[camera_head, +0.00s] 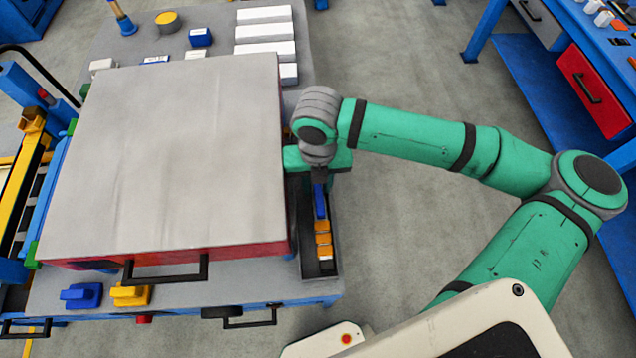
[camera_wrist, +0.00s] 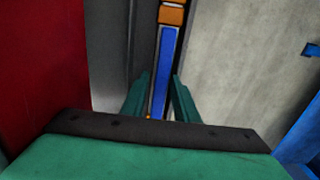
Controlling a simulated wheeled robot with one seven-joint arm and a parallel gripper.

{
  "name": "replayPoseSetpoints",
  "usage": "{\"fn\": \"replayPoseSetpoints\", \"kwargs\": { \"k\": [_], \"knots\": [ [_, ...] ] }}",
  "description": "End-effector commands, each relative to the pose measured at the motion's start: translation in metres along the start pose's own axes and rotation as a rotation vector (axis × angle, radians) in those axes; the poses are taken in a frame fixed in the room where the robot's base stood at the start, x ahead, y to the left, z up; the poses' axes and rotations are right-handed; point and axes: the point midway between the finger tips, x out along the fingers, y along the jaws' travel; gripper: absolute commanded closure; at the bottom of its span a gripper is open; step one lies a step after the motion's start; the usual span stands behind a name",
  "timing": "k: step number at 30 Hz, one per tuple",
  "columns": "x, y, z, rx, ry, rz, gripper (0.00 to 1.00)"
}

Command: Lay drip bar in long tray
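The long tray (camera_head: 327,266) is a narrow dark trough along the right edge of the table. A blue bar (camera_head: 320,201), which I take for the drip bar, lies lengthwise in line with it and appears to be inside it. The bar (camera_wrist: 163,70) also shows in the wrist view, running away between my fingers. My gripper (camera_head: 319,178) points down over the far part of the tray. In the wrist view the two green fingers of my gripper (camera_wrist: 162,80) stand on either side of the bar, with narrow dark gaps beside it.
Orange blocks (camera_head: 323,240) sit in the tray beyond the bar's visible end. A large grey-topped red case (camera_head: 180,155) stands close left of the tray; its red side (camera_wrist: 45,70) fills the wrist view's left. Open floor (camera_head: 400,230) lies to the right.

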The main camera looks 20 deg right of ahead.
Motion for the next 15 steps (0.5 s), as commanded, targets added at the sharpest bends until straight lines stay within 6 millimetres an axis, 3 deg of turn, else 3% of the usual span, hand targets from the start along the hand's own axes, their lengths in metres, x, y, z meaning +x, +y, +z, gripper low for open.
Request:
{"fn": "replayPoseSetpoints", "kwargs": {
  "k": [1,7,15],
  "knots": [
    [0.01,-0.001,-0.001,0.004,0.012,-0.004,0.55],
    [0.004,-0.002,-0.001,0.005,0.011,-0.005,0.55],
    [-0.044,-0.001,-0.001,0.003,0.003,-0.003,0.55]
  ]
}}
